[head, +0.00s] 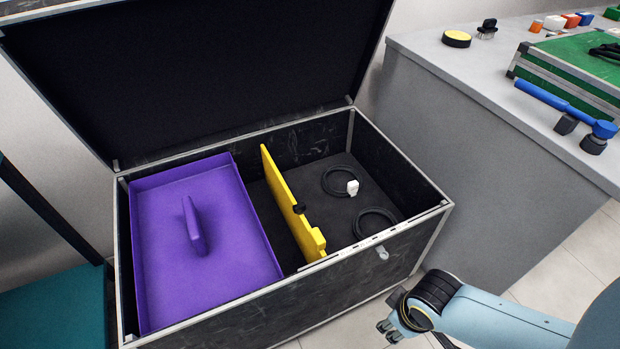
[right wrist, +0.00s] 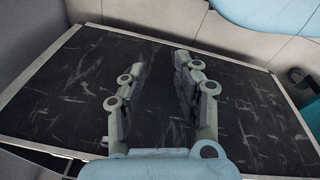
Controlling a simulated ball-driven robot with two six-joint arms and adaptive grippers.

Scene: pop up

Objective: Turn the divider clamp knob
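A yellow divider (head: 285,202) stands upright inside the open black case (head: 352,290). My left gripper is not in view.
A purple tray (head: 215,265) with an upright handle fills the case's left side. Two black cable coils (head: 376,223) lie in the right compartment. The raised lid (head: 200,70) stands behind. A grey counter (head: 480,110) with tools and a green case (head: 575,75) is at right.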

